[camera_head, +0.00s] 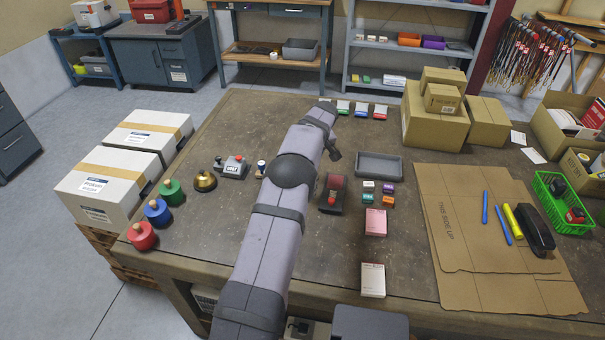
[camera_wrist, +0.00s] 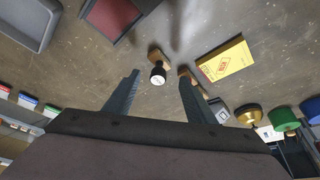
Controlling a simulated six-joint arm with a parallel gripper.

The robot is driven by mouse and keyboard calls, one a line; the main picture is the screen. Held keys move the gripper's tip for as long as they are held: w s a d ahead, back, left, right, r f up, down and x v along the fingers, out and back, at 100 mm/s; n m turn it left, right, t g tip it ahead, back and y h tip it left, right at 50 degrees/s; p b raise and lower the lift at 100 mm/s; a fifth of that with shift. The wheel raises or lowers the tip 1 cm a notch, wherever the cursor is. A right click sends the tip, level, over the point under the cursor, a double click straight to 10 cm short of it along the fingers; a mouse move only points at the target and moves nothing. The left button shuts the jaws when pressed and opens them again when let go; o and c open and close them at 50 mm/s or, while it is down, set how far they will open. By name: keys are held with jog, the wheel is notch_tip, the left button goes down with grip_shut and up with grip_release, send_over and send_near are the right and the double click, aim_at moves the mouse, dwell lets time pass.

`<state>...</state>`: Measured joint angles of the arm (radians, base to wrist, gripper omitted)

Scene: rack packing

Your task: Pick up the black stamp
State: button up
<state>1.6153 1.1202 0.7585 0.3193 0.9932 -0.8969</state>
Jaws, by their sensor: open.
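The black stamp (camera_wrist: 158,74) stands on the table in the wrist view, with a round black handle top bearing a pale mark and a wooden base. My gripper (camera_wrist: 158,76) is open, and its two dark fingers appear on either side of the stamp, apart from it, with nothing held. The height gap is hard to judge. In the head view my arm appears to hide this stamp and most of my gripper. A second stamp (camera_head: 261,168) with a dark handle stands left of my arm. A wooden piece is partly hidden behind the right finger in the wrist view.
A yellow box (camera_wrist: 226,60) lies right of the black stamp. A dark red pad (camera_head: 333,192) and grey tray (camera_head: 379,166) are right of my arm. A grey device (camera_head: 233,167), brass bell (camera_head: 205,181) and coloured knobbed weights (camera_head: 171,191) are left.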

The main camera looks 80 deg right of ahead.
jog(key=shift+p+x, duration=0.9)
jog(key=shift+x, duration=1.55)
grip_shut()
